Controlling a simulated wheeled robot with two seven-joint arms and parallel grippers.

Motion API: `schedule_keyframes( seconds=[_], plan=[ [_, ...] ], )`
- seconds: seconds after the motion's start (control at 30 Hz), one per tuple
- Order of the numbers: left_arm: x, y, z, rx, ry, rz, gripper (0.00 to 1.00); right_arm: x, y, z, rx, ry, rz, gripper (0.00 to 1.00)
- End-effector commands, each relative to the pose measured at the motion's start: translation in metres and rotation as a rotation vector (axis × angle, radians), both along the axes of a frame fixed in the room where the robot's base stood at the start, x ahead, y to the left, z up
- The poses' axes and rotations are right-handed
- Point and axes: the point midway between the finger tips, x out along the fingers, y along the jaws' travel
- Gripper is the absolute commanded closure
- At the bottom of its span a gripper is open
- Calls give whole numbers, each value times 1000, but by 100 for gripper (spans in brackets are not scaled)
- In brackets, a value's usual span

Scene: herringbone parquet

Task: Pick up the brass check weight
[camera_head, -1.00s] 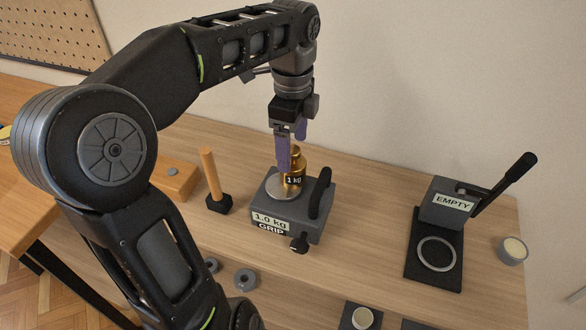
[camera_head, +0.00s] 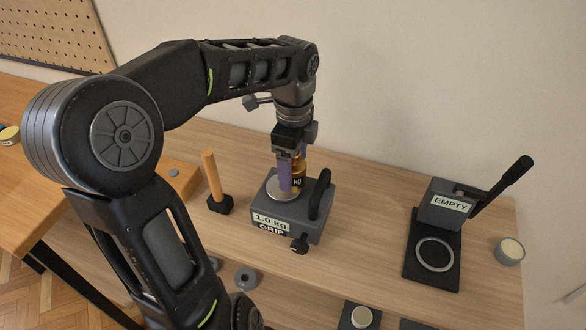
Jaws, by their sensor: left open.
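The brass check weight (camera_head: 298,183) is a gold cylinder with a dark "1 kg" band, standing on the round plate of a grey scale (camera_head: 307,221). The scale bears the labels "1.0 kg" and "GRIP". My left gripper (camera_head: 292,182) has purple fingers and points down at the weight. One finger hangs in front of the weight and hides part of it; the upper part of the weight is behind the gripper. The jaws are open, around or close beside the weight; I cannot tell if they touch it. My right gripper is not in view.
A mallet (camera_head: 213,184) with a wooden handle stands left of the scale. The scale's black upright handle (camera_head: 320,195) is close on the right of the weight. A lever press labelled "EMPTY" (camera_head: 450,203) stands further right, with bare wood between.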

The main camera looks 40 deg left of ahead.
Motion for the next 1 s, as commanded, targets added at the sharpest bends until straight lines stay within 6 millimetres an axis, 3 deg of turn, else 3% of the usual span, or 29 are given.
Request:
schedule_keyframes(
  seconds=[0.17,1.0],
  plan=[
    [0,0,0,0,0,0,28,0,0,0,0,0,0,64],
    [0,0,0,0,0,0,97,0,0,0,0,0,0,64]
  ],
)
